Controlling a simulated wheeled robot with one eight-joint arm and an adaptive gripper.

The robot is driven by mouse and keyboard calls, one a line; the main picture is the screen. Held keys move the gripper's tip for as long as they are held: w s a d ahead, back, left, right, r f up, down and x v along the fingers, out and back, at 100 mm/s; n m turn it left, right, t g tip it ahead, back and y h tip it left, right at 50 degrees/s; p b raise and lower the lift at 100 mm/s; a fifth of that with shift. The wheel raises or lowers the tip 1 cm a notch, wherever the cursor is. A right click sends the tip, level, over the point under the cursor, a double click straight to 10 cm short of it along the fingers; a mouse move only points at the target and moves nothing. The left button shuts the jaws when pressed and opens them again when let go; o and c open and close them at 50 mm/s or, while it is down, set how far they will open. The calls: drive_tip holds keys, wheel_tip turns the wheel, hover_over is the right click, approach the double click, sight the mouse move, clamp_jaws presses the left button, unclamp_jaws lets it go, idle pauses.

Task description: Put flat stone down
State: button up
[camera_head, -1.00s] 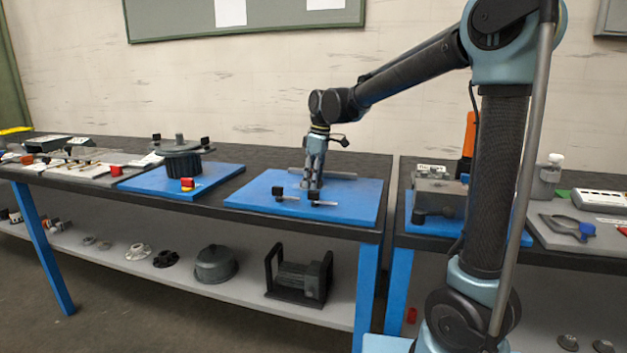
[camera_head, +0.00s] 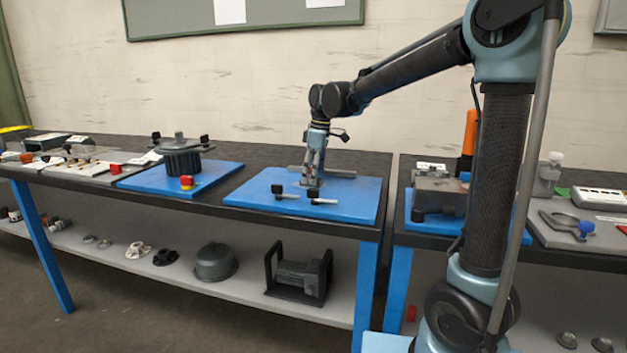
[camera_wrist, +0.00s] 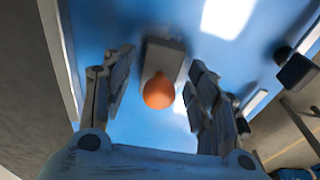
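My gripper (camera_head: 313,175) reaches down over the blue mat (camera_head: 350,205) in the middle of the bench. In the wrist view my gripper (camera_wrist: 162,60) has its two fingers spread apart. Between them is a small grey block (camera_wrist: 168,56), likely the flat stone, with a round orange end (camera_wrist: 158,93) nearest the camera. I see blue gaps between it and both fingers. It appears to rest on the mat, though the contact is not clear. In the head view it is mostly hidden by the fingers.
A grey bar (camera_head: 335,172) lies behind my gripper. A dark round housing (camera_head: 182,160) stands on another blue mat to the left. A grey vise-like block (camera_head: 438,193) is on the right bench.

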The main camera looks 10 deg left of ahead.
sight(318, 180)
wheel_tip(318, 180, up, 11)
drive_tip(key=d, duration=0.1)
drive_tip(key=shift+d, duration=0.35)
drive_tip(key=shift+s, duration=0.1)
